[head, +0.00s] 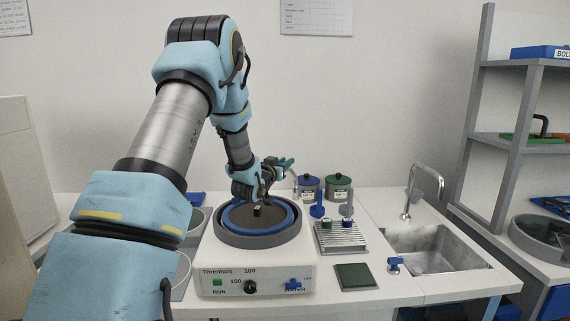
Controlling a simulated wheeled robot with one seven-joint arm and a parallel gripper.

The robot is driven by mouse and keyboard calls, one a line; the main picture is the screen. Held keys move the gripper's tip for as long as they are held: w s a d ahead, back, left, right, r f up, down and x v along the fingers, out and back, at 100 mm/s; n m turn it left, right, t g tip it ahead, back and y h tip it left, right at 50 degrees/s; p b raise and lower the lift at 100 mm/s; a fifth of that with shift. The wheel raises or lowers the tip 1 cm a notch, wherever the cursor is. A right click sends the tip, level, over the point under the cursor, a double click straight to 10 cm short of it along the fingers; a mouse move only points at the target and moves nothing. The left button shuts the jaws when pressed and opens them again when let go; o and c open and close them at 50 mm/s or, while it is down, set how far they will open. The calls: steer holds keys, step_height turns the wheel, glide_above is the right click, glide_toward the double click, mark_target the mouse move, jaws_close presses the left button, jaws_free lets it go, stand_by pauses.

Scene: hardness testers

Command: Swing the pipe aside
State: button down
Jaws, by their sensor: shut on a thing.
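A grinding machine (224,283) with a white front, a green RUN button, a black knob and a blue WATER tap stands on the bench. Its round platen (275,211) is dark inside a blue ring. A thin pale pipe (294,178) shows at the back right of the machine, its upper part beside my gripper. My gripper (281,164) is above the back of the platen, shut on the pipe. The arm and gripper hide part of the pipe and the exact contact. A small dark block (258,210) shows over the platen.
Two lidded jars (338,189) stand behind. A ribbed rack (341,237) with blue and grey items and a dark green pad (355,276) are to the right, then a sink (440,261) with a tall tap (423,180).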

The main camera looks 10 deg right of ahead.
steer(key=shift+w+a, duration=0.1)
steer(key=shift+w, duration=0.05)
steer(key=shift+w+d+m+g+h+b, duration=0.1)
steer(key=shift+w+m+g+h+b, duration=0.6)
steer(key=shift+m+g, duration=1.6)
steer(key=shift+w+d+m+g+h+b, duration=0.15)
steer(key=shift+w+m+g+h, duration=1)
steer(key=shift+g, duration=1.8)
steer(key=shift+w+m+g+h+b, duration=0.45)
steer(key=shift+m+g+h, duration=1)
steer(key=shift+m+g, duration=1)
steer(key=shift+g, duration=0.4)
steer(key=shift+r, duration=0.1)
steer(key=c, duration=0.7)
jaws_free()
